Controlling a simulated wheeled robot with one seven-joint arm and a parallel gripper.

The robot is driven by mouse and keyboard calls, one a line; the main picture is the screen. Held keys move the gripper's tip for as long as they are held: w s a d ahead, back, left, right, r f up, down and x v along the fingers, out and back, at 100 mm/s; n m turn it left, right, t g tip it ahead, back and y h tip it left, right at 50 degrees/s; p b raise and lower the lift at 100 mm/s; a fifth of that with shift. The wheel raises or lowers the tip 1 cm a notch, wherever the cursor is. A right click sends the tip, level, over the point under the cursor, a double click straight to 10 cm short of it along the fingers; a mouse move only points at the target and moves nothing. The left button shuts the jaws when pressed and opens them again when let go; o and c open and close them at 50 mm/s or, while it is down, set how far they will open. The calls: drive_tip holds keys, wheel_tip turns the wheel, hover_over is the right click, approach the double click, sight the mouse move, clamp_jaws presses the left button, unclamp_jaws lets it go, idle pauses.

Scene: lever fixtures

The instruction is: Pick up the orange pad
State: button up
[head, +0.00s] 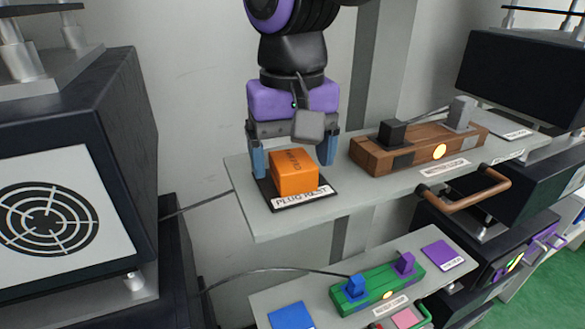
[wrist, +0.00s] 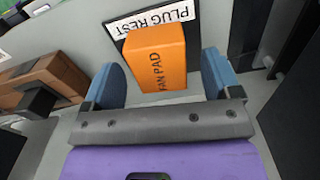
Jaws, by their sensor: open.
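The orange pad (head: 294,173) is a block with dark lettering on its top. It sits on a black mat (head: 262,188) labelled PLUG REST, on the upper grey shelf. My gripper (head: 293,165) points down over the pad, with its two blue fingers apart. In the head view one finger is at the pad's left and the other at its right rear. In the wrist view the pad (wrist: 157,58) lies between the open fingers (wrist: 160,82), with a gap visible on both sides.
A wooden fixture (head: 420,149) with dark and grey blocks stands right of the pad on the same shelf. A green fixture (head: 377,287) with blue and purple blocks is on the lower shelf. A dark cabinet (head: 75,170) stands at left. The upper shelf's front strip is clear.

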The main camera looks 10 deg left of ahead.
drive_tip(key=shift+f, duration=0.9)
drive_tip(key=c, duration=1)
drive_tip(key=shift+r, duration=0.15)
drive_tip(key=shift+r, duration=0.5)
drive_tip(key=shift+s+d+r, duration=0.1)
drive_tip(key=shift+r, duration=0.55)
drive_tip(key=shift+s+d+r, duration=0.1)
drive_tip(key=shift+r, duration=0.5)
drive_tip(key=s+d+r, duration=0.1)
drive_tip(key=s+d, duration=0.9)
drive_tip(key=s, duration=0.1)
drive_tip(key=shift+s+r, duration=0.15)
drive_tip(key=shift+s, duration=0.2)
drive_tip(key=shift+d, duration=0.1)
